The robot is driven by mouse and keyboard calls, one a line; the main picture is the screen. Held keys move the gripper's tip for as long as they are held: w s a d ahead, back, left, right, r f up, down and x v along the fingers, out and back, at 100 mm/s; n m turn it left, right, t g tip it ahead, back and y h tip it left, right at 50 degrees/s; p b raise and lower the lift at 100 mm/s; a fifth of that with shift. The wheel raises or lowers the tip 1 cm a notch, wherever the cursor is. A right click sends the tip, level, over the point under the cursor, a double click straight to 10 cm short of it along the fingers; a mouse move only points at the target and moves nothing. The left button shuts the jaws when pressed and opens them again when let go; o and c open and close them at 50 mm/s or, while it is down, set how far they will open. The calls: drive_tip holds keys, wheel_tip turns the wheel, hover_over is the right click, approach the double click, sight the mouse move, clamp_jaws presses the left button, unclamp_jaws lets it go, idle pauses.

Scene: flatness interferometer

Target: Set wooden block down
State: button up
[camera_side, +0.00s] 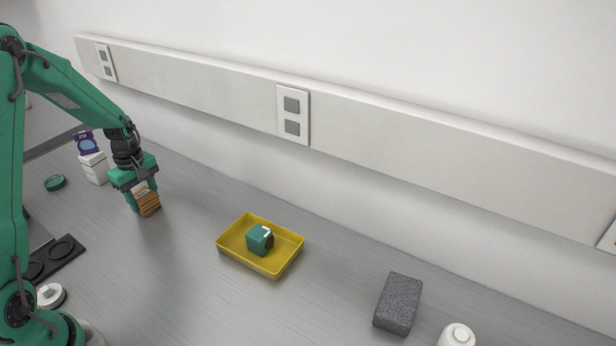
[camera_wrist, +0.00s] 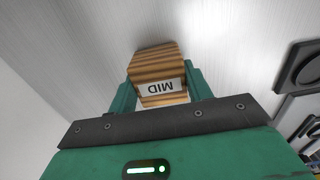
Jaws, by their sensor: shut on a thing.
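The wooden block (camera_side: 148,203) is brown with a striped grain and sits between the fingers of my gripper (camera_side: 143,197) at the left of the side view. In the wrist view the block (camera_wrist: 157,65) shows a white label reading "MID", upside down. My gripper (camera_wrist: 158,90) is shut on it, with a green finger on each side. The block is at or just above the grey bench; I cannot tell whether it touches. Part of the block is hidden by the fingers.
A yellow tray (camera_side: 225,247) holding a teal cube (camera_side: 259,239) stands to the right. A white box (camera_side: 95,168) is close behind my gripper, and a black holder (camera_side: 62,250) lies in front. A dark grey block (camera_side: 398,303) is far right. Bench between block and tray is clear.

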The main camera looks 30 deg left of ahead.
sight(142, 194)
drive_tip(key=shift+f, duration=0.15)
drive_tip(key=o, duration=1)
wheel_tip(142, 194, up, 12)
drive_tip(key=shift+r, duration=0.2)
idle(0.5)
